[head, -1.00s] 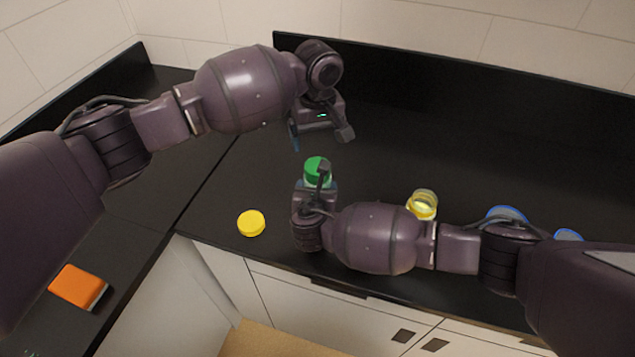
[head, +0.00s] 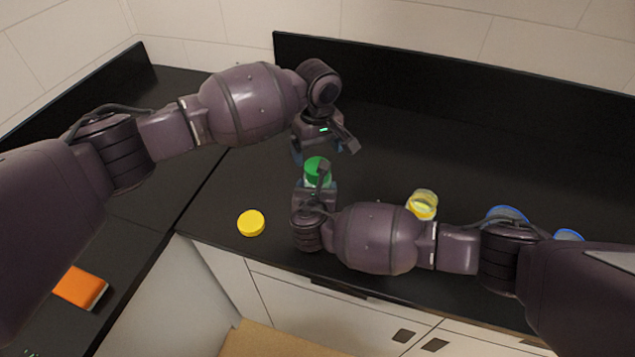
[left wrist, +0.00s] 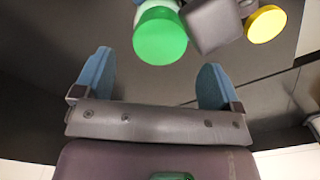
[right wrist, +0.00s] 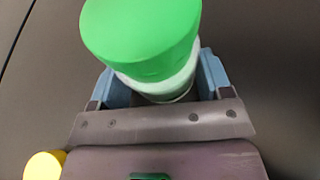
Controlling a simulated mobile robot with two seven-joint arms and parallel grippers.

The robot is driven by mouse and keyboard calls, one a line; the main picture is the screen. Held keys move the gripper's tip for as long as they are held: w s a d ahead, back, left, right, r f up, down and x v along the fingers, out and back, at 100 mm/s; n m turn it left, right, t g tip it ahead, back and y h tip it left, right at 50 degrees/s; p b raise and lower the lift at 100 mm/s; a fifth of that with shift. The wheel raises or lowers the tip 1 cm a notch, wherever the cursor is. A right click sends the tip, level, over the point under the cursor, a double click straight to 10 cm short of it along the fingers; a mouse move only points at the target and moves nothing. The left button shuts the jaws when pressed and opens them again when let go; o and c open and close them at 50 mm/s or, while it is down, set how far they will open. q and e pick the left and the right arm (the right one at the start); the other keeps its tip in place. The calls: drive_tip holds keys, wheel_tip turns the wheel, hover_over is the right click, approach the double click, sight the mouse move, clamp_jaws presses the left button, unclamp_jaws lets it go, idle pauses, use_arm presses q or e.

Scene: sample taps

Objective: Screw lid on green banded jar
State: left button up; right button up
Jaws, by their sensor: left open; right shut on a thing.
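The green lid (head: 317,167) sits on top of the green banded jar (right wrist: 165,88) in the right wrist view; whether it is threaded cannot be told. My right gripper (right wrist: 160,80) is shut on the jar body, its blue fingers on either side below the lid. My left gripper (head: 324,150) is open and empty, just above and behind the lid in the head view. In the left wrist view the lid (left wrist: 160,36) lies beyond the open blue fingers (left wrist: 155,80), not between them. The jar's lower part is mostly hidden by my right gripper in the head view.
A yellow lid (head: 251,223) lies on the black counter near its front edge. An open yellow banded jar (head: 423,204) stands to the right, with blue-rimmed things (head: 507,215) beyond, partly hidden by my right arm. An orange block (head: 80,287) lies at lower left. The back counter is clear.

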use_arm(q)
drive_tip(key=shift+f, duration=2.3)
drive_tip(key=c, duration=1)
drive_tip(key=m, duration=0.5)
drive_tip(key=shift+m, duration=0.4)
drive_tip(key=m, duration=0.4)
drive_tip(key=o, duration=1)
